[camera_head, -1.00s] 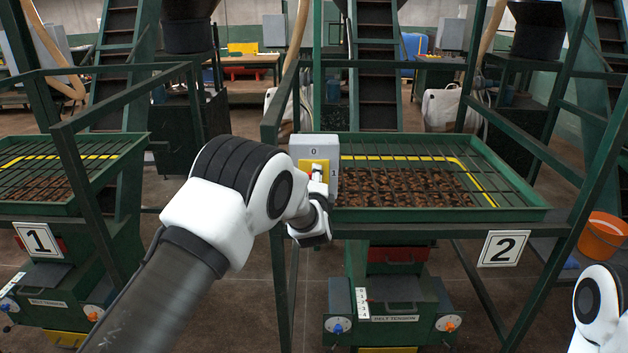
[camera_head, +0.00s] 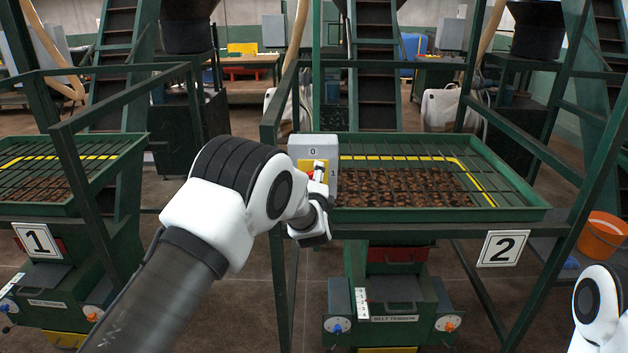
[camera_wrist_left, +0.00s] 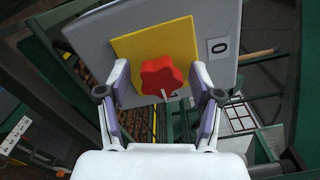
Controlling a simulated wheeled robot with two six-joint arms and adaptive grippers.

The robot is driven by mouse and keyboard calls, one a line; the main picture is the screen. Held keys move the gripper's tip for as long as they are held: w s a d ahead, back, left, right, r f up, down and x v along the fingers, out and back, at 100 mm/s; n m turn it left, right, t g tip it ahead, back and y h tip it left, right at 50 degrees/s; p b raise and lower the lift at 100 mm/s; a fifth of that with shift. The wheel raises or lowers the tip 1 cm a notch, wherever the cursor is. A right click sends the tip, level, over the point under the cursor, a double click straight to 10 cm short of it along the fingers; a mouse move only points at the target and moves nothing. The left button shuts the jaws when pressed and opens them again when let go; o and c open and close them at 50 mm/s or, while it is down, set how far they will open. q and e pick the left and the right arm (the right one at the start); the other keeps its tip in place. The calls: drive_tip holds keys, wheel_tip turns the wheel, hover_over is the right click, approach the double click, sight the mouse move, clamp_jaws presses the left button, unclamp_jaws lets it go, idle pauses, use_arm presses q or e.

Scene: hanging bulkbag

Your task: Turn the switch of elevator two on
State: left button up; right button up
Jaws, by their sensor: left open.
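The grey switch box (camera_head: 328,150) of elevator two stands at the left front corner of the green grated hopper marked 2. It carries a 0 label at the top and a 1 at the right. In the left wrist view its yellow plate (camera_wrist_left: 127,48) bears a red knob (camera_wrist_left: 160,77). My left gripper (camera_head: 320,170) is at the box, open, with its two fingers on either side of the knob; it also shows in the left wrist view (camera_wrist_left: 160,88). I cannot tell whether the fingers touch the knob. Part of my right arm shows at the lower right; its gripper is out of view.
The hopper grate (camera_head: 410,187) lies right of the box, with green frame posts and rails around it. The number 2 sign (camera_head: 503,248) hangs below its front edge. Elevator one's hopper (camera_head: 70,170) stands at the left. An orange bucket (camera_head: 603,236) is at the right.

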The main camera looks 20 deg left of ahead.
use_arm(q)
drive_tip(key=v, duration=1.2)
drive_tip(key=s+a+f+n+g, duration=0.1)
drive_tip(key=s+a+f+g, duration=0.2)
drive_tip(key=s+f, duration=0.5)
drive_tip(key=s+a+f+n+g+h, duration=0.1)
drive_tip(key=s+a+f+g, duration=0.25)
drive_tip(key=f, duration=0.85)
drive_tip(key=s+a+f+n+g, duration=0.1)
drive_tip(key=s+a+f+g, duration=0.1)
drive_tip(key=s+f, duration=0.55)
drive_tip(key=s+d+f+n+g+h, duration=0.1)
drive_tip(key=s+f+n+g, duration=0.2)
drive_tip(key=s+n, duration=0.2)
drive_tip(key=s+d+f+n+g+h, duration=0.1)
drive_tip(key=s+n, duration=0.4)
drive_tip(key=s, duration=0.7)
drive_tip(key=s+d+f+n+g+h, duration=0.1)
drive_tip(key=s+f+n+g, duration=0.3)
drive_tip(key=s, duration=0.4)
drive_tip(key=shift+s+d+f+n+g+h+b, duration=0.2)
drive_tip(key=shift+s+f+n+g+h+b, duration=0.15)
drive_tip(key=shift+n+g+h, duration=0.45)
drive_tip(key=shift+t, duration=0.25)
